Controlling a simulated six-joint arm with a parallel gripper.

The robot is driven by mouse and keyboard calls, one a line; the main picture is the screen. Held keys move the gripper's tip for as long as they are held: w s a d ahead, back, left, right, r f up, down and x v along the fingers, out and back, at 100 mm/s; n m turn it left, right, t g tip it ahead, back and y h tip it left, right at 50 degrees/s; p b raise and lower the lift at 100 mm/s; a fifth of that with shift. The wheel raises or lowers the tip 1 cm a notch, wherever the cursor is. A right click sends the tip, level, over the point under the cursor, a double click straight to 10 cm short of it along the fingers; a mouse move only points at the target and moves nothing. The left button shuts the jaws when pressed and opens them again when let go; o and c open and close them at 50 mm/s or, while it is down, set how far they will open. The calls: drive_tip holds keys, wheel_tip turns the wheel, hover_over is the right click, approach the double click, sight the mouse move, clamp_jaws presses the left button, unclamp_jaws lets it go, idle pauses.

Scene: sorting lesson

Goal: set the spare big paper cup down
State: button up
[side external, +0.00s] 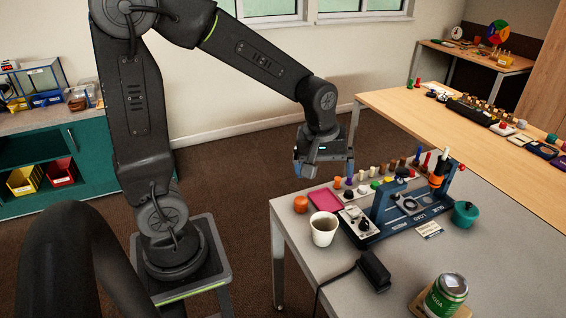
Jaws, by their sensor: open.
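A white paper cup (323,229) stands upright on the grey table near its left edge. Its inside looks dark brown. My gripper (322,172) is open and points down.
A blue device (405,212) with an upright frame stands right of the cup. A pink pad (324,200), an orange object (300,204), a black adapter (374,271), a green can (446,295) and a teal pot (465,214) are nearby. The table's front middle is mostly clear.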

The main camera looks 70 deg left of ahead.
drive_tip(key=s+d+r+m+t, duration=0.3)
drive_tip(key=s+d+r+m, duration=0.1)
drive_tip(key=s+r+m, duration=0.5)
drive_tip(key=s+m, duration=0.2)
drive_tip(key=s, duration=0.2)
drive_tip(key=shift+d+m+t, duration=0.3)
drive_tip(key=shift+d, duration=0.05)
